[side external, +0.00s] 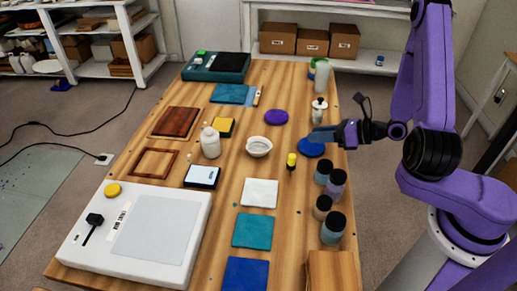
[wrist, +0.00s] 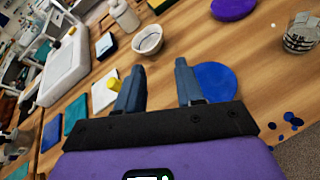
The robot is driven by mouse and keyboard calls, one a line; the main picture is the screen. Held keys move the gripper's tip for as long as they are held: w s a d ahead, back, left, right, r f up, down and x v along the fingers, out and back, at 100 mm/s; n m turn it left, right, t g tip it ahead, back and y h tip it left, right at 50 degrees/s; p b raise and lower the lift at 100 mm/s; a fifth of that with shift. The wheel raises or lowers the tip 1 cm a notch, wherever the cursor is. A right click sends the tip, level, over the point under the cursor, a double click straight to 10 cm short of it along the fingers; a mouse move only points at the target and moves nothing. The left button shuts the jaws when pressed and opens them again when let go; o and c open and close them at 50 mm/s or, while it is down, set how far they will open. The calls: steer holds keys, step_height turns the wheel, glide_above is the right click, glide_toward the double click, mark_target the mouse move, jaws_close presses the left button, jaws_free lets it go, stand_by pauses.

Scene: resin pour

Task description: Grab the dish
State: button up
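A small white dish (side external: 259,147), bowl-shaped and hollow, stands upright on the wooden table near its middle. In the wrist view the dish (wrist: 147,40) is ahead of the fingers, near the top. My gripper (side external: 320,136) is over the right part of the table, at the blue disc, to the right of the dish and apart from it. In the wrist view the two fingers of my gripper (wrist: 160,75) stand wide apart with bare wood between them. The gripper is open and empty.
A blue disc (side external: 311,149) lies below my gripper and a purple disc (side external: 276,117) lies behind the dish. A yellow-topped tool (side external: 291,160) stands between dish and gripper. A white bottle (side external: 210,143) is left of the dish. Several dark-lidded jars (side external: 333,228) line the right edge.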

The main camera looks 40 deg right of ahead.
glide_toward(258, 148)
steer(key=shift+w+d+r, duration=0.15)
steer(key=shift+w+r, duration=0.35)
steer(key=shift+w, duration=0.1)
steer(key=shift+w+d+r, duration=0.15)
steer(key=shift+w+r, duration=0.35)
steer(key=shift+w, duration=0.05)
steer(key=shift+x, duration=2.65)
steer(key=shift+w+d+r, duration=0.1)
jaws_close()
